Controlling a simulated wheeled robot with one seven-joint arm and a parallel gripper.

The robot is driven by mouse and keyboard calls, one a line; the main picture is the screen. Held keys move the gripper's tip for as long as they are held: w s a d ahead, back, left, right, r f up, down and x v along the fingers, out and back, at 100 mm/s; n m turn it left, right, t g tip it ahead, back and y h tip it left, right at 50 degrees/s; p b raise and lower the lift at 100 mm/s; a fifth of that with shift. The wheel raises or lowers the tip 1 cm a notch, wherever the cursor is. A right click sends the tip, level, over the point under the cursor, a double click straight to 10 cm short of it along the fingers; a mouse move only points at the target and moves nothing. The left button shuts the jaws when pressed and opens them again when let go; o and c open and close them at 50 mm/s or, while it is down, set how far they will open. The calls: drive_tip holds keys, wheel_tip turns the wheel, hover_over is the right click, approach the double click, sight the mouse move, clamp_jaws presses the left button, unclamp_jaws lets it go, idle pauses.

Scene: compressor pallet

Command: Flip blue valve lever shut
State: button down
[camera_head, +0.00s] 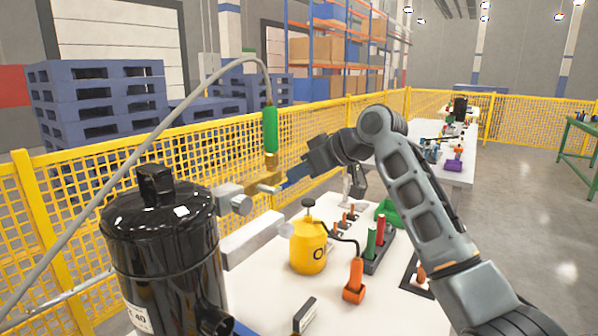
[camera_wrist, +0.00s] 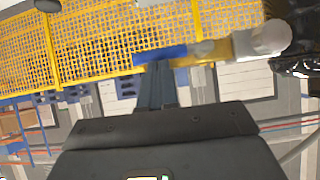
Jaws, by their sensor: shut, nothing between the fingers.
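The blue valve lever (camera_head: 291,180) sticks out from the brass valve (camera_head: 264,187) beside the black tank (camera_head: 160,240). In the wrist view the lever (camera_wrist: 160,55) lies roughly in line with the brass body (camera_wrist: 208,50) and the silver fitting (camera_wrist: 262,40). My gripper (camera_head: 303,171) is at the lever's outer end in the head view. In the wrist view its closed fingers (camera_wrist: 156,68) reach up to the lever's edge, with nothing held between them. Whether they touch the lever is unclear.
A green fitting (camera_head: 270,130) with a grey hose stands above the valve. A yellow oil can (camera_head: 308,246), an orange-handled tool (camera_head: 354,282) and a rack of red and green handles (camera_head: 379,245) stand on the white table (camera_head: 270,298) below. Yellow mesh fence (camera_head: 100,190) runs behind.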

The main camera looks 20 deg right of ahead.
drive_tip(key=shift+w+d+f+m+y+p, duration=0.15)
drive_tip(key=shift+f+m+y+p, duration=0.15)
drive_tip(key=shift+m+y+p, duration=0.15)
wheel_tip(320, 180, down, 8)
drive_tip(key=s+a+m+g+y, duration=0.1)
drive_tip(key=a+m+g+y, duration=0.1)
drive_tip(key=m+y, duration=0.7)
drive_tip(key=shift+s+a+f+m+g+y, duration=0.15)
drive_tip(key=shift+s+m+g+y, duration=0.25)
drive_tip(key=shift+m, duration=0.45)
idle(0.6)
